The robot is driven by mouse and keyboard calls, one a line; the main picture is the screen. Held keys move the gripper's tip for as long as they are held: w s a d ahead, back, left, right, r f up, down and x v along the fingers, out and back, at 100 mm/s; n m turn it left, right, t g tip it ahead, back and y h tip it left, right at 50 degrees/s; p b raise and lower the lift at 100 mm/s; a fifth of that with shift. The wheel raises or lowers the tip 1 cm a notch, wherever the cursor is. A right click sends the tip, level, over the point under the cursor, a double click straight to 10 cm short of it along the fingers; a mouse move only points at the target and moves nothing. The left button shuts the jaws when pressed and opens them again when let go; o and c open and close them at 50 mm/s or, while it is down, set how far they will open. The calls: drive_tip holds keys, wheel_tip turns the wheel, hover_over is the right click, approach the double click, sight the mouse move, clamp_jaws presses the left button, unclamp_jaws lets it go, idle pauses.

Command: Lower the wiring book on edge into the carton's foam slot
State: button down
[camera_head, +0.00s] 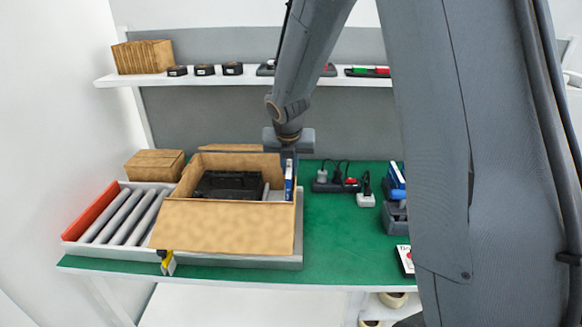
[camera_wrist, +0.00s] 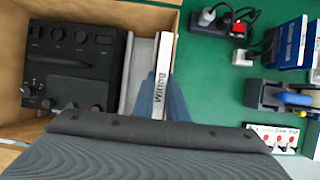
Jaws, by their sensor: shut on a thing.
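The open carton (camera_head: 228,226) stands on the bench at left centre, with a black device (camera_head: 230,185) inside. Grey foam (camera_wrist: 142,72) lies along the device's right side in the wrist view. My gripper (camera_head: 288,156) is shut on the wiring book (camera_head: 289,182), which hangs upright on edge at the carton's right side. In the wrist view the book's white spine (camera_wrist: 160,84) reads "Wiring" and sits right beside the foam. The slot opening is hidden, and I cannot tell whether the book's lower edge is inside it.
A roller tray (camera_head: 122,214) lies left of the carton and a closed box (camera_head: 155,165) behind it. Plugs on a power strip (camera_head: 335,184), blue books (camera_head: 397,178) and a tape dispenser (camera_wrist: 285,95) stand to the right. Green bench top (camera_head: 335,235) is clear between.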

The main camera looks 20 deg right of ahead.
drive_tip(key=shift+s+f, duration=0.25)
drive_tip(key=shift+f, duration=0.25)
drive_tip(key=shift+s+f, duration=0.25)
drive_tip(key=shift+f, duration=0.2)
drive_tip(key=c, duration=1.7)
unclamp_jaws()
drive_tip(key=shift+a, duration=0.1)
drive_tip(key=shift+d, duration=0.25)
drive_tip(key=shift+w+a+r, duration=0.15)
drive_tip(key=shift+w+r, duration=0.05)
drive_tip(key=shift+r, duration=0.25)
drive_tip(key=v, duration=0.5)
drive_tip(key=w+v, duration=0.1)
drive_tip(key=v, duration=0.2)
drive_tip(key=shift+a+r+b, duration=0.15)
drive_tip(key=shift+r+b, duration=0.2)
drive_tip(key=shift+r, duration=0.15)
